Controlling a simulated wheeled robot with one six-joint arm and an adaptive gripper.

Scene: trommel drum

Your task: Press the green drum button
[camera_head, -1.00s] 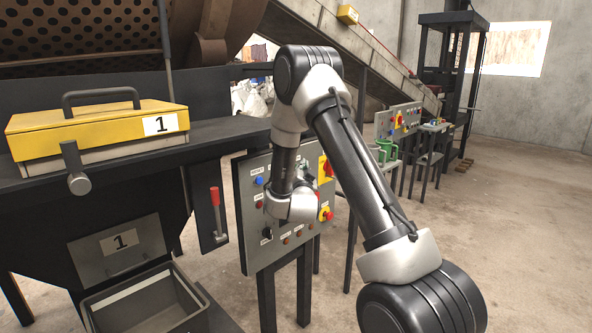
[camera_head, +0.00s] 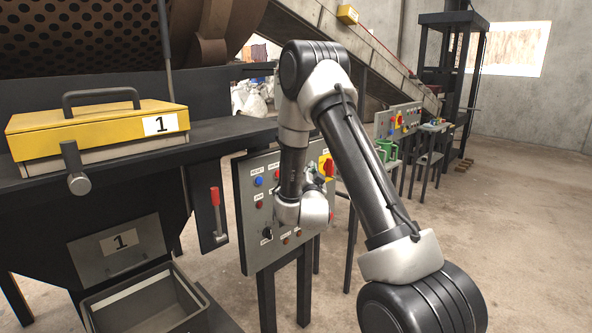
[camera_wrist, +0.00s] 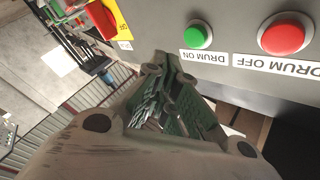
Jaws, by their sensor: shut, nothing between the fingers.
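The green drum button (camera_wrist: 198,35) shows near the top of the wrist view, round and in a pale ring, with an upside-down "DRUM ON" label beside it. My gripper (camera_wrist: 172,62) is shut and empty. Its tips lie just below and left of the green button in the picture; I cannot tell how far they are from the panel. In the head view my wrist hides most of the gripper and the green button. The control panel (camera_head: 248,215) stands upright behind my wrist.
A red "DRUM OFF" button (camera_wrist: 285,33) sits right of the green one in the wrist view. A red and yellow switch (camera_head: 327,167) is at the panel's upper right. A red-handled lever (camera_head: 215,200) stands left of the panel. The floor at right is clear.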

